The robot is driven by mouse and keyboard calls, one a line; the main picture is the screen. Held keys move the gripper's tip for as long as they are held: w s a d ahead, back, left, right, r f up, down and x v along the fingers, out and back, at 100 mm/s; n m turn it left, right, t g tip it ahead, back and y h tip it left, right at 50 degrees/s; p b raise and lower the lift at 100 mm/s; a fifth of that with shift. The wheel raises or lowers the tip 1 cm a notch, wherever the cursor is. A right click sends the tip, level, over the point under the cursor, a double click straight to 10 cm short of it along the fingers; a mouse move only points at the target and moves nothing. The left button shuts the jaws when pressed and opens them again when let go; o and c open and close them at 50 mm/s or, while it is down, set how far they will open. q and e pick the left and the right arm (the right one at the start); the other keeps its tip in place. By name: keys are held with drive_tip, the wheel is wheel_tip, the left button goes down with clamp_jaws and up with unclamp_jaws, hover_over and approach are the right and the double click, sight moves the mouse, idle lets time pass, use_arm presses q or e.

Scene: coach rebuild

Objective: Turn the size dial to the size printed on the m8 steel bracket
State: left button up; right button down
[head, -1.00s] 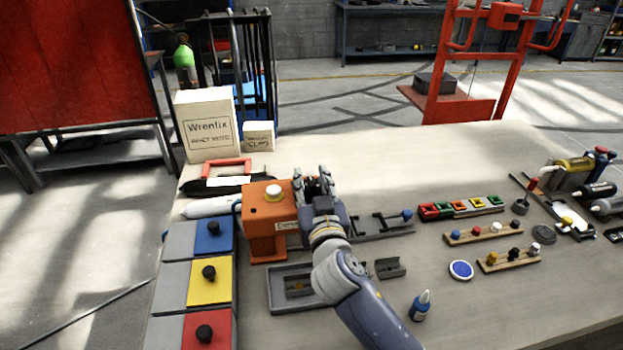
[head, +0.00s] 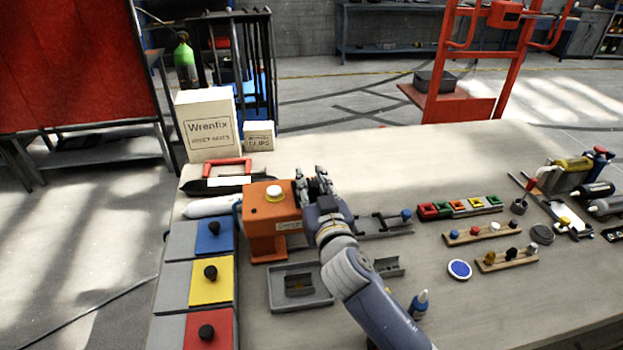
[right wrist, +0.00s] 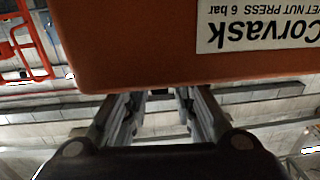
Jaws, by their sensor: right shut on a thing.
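The orange rivet nut press (head: 270,222) stands at the left of the bench, with a cream knob on top. Its label shows upside down in the right wrist view (right wrist: 258,28). My right gripper (head: 312,186) is at the right side of the press, its fingers closed on a small part there. That part, taken as the size dial, is hidden by the fingers, and its marks cannot be read. One grey steel bracket (head: 299,284) lies in the grey tray (head: 318,301); another (head: 388,267) lies right of it, partly behind my arm. No printed size is legible. My left gripper is out of view.
Blue, yellow (head: 211,281) and red bins with black knobs line the left edge. A glue bottle (head: 420,304) stands by my forearm. Coloured frames (head: 460,208) and small peg racks (head: 483,233) lie to the right.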

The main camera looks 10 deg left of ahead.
drive_tip(key=n+g+y+p, duration=0.1)
drive_tip(key=n+y+p, duration=0.1)
drive_tip(key=n+g+y+p, duration=0.1)
drive_tip(key=shift+w+d+r+g+y+p, duration=0.15)
drive_tip(key=shift+r+g+y+p, duration=0.15)
drive_tip(key=shift+y+p, duration=0.1)
drive_tip(key=shift+f+n+g+y+p, duration=0.15)
drive_tip(key=shift+n+g+y+p, duration=0.3)
drive_tip(key=shift+n+g+y, duration=0.75)
drive_tip(key=shift+g, duration=0.1)
drive_tip(key=shift+f+n+g+y, duration=0.15)
drive_tip(key=shift+n+g+y, duration=0.5)
drive_tip(key=shift+g, duration=0.25)
drive_tip(key=shift+n+g+y+b, duration=0.75)
drive_tip(key=shift+n+g+b, duration=0.3)
drive_tip(key=shift+g, duration=0.65)
drive_tip(key=c, duration=1.6)
unclamp_jaws()
